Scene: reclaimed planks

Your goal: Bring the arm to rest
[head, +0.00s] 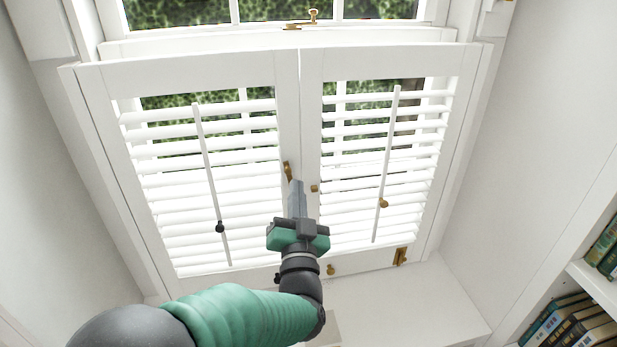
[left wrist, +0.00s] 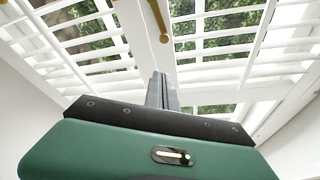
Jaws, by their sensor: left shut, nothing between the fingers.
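My left gripper (head: 297,200) is shut and empty, in front of the meeting edges of two white shutters. Its grey fingers point up in the head view, just below a brass latch piece (head: 287,171) on the left shutter (head: 90,100). The gripper also shows in the left wrist view (left wrist: 162,85), with its fingers together. The right shutter (head: 465,95) stands beside the left one, and both appear closed. I cannot tell whether the fingertips touch the shutters. My right gripper is not in view.
Each shutter has a tilt rod; the left rod has a dark knob (head: 220,227), the right a brass knob (head: 383,202). A white sill (head: 420,300) lies below. A bookshelf (head: 595,285) stands at the lower right. White walls close in both sides.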

